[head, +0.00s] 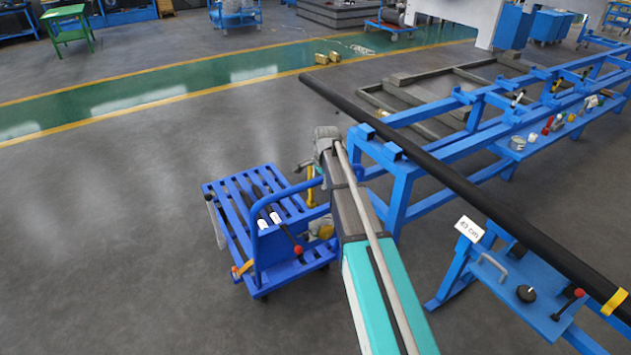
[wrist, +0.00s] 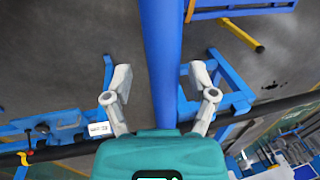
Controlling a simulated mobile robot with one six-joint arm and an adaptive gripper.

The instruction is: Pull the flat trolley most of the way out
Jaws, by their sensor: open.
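The flat trolley (head: 229,231) is blue with a slatted deck and stands left of the long blue rack. Its upright handle (head: 287,188) rises at its right end, next to my gripper (head: 306,178). In the wrist view my gripper (wrist: 160,75) is open. A thick blue bar (wrist: 160,35), which looks like the trolley's handle, runs between the two spread fingers. I see a gap on both sides of it. My forearm hides part of the trolley's right side in the head view.
A long black pipe (head: 440,171) lies across the blue rack (head: 399,190), just right of my arm, its end overhanging. A small blue table with a "45 cm" sign (head: 469,229) stands at the lower right. Grey floor (head: 110,230) left of the trolley is clear.

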